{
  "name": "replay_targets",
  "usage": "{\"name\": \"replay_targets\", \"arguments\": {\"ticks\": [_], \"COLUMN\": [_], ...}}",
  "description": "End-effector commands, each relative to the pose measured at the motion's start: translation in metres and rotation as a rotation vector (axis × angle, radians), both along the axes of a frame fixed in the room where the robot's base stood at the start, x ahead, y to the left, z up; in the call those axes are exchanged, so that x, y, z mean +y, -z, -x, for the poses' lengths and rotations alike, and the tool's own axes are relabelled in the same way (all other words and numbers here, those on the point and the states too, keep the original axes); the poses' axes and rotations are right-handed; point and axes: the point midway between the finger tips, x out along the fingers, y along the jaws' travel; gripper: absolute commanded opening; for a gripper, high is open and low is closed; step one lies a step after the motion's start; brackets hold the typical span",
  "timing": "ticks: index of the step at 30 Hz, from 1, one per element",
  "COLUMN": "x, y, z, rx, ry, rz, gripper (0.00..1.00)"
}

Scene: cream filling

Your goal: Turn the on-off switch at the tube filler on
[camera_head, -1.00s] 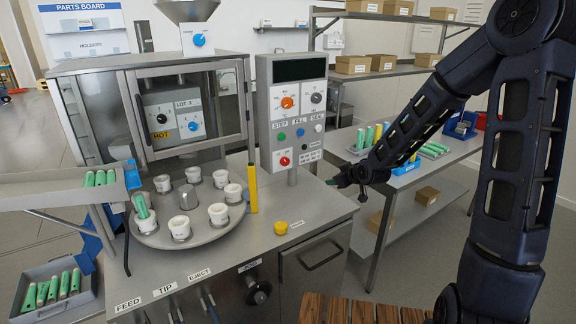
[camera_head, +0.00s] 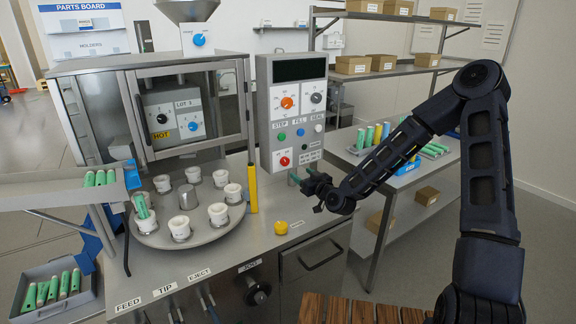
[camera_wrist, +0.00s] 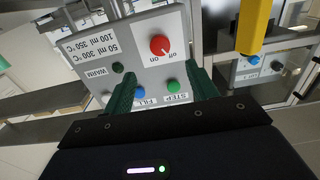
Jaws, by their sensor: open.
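The on-off switch (camera_head: 285,161) is a red round knob on a white plate, low on the grey control panel (camera_head: 264,112) of the tube filler. In the wrist view the switch (camera_wrist: 160,45) appears upside down with "off" and "on" printed beside it. My gripper (camera_head: 301,177) is in front of the panel's lower part, slightly right of and below the switch in the head view. In the wrist view my gripper (camera_wrist: 163,85) has its two green fingers spread apart with nothing between them. The switch shows beyond the fingertips, apart from them.
Coloured STEP and FILL buttons sit close to the switch; the green button (camera_wrist: 173,86) shows near one finger. A yellow post (camera_head: 252,188) stands left of the panel. A yellow knob (camera_head: 281,227) is on the worktop below. The round table (camera_head: 158,239) with white holders is left.

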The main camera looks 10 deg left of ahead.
Motion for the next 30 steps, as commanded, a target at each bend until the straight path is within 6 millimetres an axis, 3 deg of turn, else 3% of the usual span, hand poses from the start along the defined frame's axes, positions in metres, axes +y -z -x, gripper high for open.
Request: {"name": "replay_targets", "arguments": {"ticks": [5,21,30], "x": [0.009,0.067,0.076], "y": [-0.001,0.0,-0.001], "z": [-0.009,-0.067,-0.076], "rx": [-0.002,-0.001,-0.001], "ry": [0.002,0.001,0.002], "rz": [-0.006,-0.005,-0.003], "gripper": [0.58,0.58,0.58]}}
